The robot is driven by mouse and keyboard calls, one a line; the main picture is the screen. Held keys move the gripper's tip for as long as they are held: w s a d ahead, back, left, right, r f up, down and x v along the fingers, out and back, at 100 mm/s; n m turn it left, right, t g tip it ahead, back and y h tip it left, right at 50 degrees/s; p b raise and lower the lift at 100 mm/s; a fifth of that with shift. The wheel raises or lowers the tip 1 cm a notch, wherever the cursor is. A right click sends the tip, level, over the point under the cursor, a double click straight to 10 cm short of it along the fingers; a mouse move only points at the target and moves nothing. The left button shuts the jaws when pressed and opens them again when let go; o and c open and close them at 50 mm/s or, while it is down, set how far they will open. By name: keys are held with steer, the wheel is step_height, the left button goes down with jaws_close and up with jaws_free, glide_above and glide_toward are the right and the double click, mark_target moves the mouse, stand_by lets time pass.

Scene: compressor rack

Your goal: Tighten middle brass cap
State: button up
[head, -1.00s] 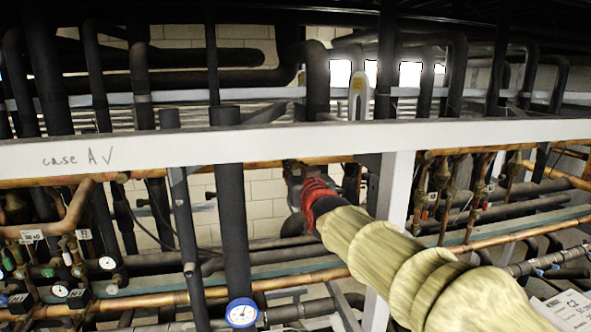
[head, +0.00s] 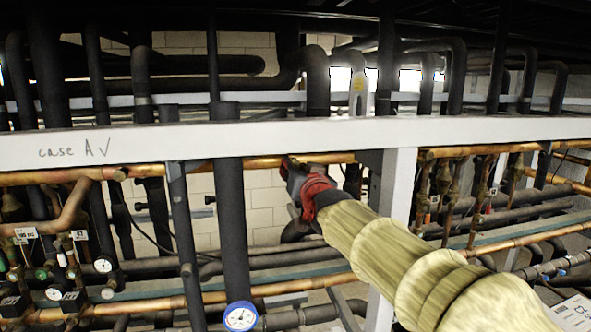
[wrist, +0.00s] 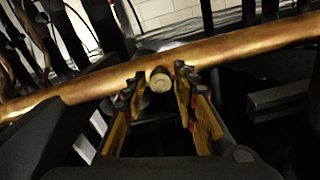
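A round brass cap (wrist: 159,80) shows end-on in the middle of the wrist view, in front of a long copper pipe (wrist: 230,48). My gripper (wrist: 161,82) is open, with one fingertip on each side of the cap. A small gap seems to show on both sides, so the fingers look apart from it. In the head view my gripper (head: 292,172) is at the copper pipe just under the white beam. The cap is hidden there behind my gripper and wrist.
The white beam (head: 300,140) marked "case AV" crosses above my gripper. A white upright (head: 393,200) stands just right of it, and a thick black pipe (head: 232,230) hangs to its left. A blue-rimmed gauge (head: 241,316) is below. Valves and gauges (head: 103,265) crowd the lower left.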

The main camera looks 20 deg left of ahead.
steer(key=shift+o, duration=1.1)
steer(key=shift+s, duration=0.1)
steer(key=v, duration=1.1)
steer(key=shift+s+d, duration=0.2)
steer(key=shift+s, duration=0.15)
steer(key=shift+f, duration=0.1)
